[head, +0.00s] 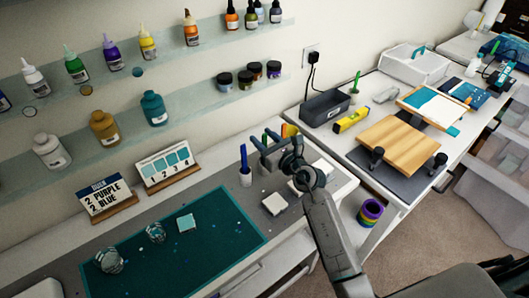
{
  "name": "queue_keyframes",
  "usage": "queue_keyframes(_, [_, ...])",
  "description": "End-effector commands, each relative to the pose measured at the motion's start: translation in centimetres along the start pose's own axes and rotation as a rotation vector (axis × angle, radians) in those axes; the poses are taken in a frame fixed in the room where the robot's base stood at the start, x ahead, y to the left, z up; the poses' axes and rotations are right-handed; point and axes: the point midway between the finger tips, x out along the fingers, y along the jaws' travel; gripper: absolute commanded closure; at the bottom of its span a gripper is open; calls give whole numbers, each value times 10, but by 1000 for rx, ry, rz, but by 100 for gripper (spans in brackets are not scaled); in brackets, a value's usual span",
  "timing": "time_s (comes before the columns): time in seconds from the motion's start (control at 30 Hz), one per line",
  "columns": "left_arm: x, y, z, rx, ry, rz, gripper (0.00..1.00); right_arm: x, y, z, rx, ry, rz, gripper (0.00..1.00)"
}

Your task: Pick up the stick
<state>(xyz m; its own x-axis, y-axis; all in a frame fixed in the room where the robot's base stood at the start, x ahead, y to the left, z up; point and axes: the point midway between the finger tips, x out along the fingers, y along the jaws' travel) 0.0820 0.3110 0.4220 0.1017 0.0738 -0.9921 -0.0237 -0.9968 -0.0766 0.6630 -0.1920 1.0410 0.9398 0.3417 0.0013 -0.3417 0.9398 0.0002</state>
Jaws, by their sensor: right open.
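My right gripper (268,148) is over the back of the grey worktop, its jaws open. Thin upright coloured pieces show around it: a green one (265,139) and an orange one (290,130). I cannot tell which of these is the stick. My wrist and fingers partly hide the pieces behind them. My left gripper is not in view.
A teal mat (180,255) with two clear cups (109,260) lies at the left. A white block (275,204) sits below the gripper. Sign cards (168,169) stand at the wall under bottle shelves. A second table with a wooden board (405,145) is at the right.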

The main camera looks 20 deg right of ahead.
Motion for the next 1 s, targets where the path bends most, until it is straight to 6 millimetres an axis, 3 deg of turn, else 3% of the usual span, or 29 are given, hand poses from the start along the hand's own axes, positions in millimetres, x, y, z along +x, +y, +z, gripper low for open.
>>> queue_keyframes(0.13, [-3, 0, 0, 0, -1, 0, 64, 16, 0, 0, 1, 1, 0, 59])
queue_keyframes(0.4, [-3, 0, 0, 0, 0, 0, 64, 17, 0, -1, 0, 1, 0, 61])
queue_keyframes(0.6, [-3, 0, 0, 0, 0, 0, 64, 17, 0, -1, 0, 1, 0, 100])
queue_keyframes(0.87, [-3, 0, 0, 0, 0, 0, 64, 17, 0, -1, 0, 0, 0, 100])
queue_keyframes(1.0, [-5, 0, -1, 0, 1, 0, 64, 18, -1, 10, -1, -2, 0, 100])
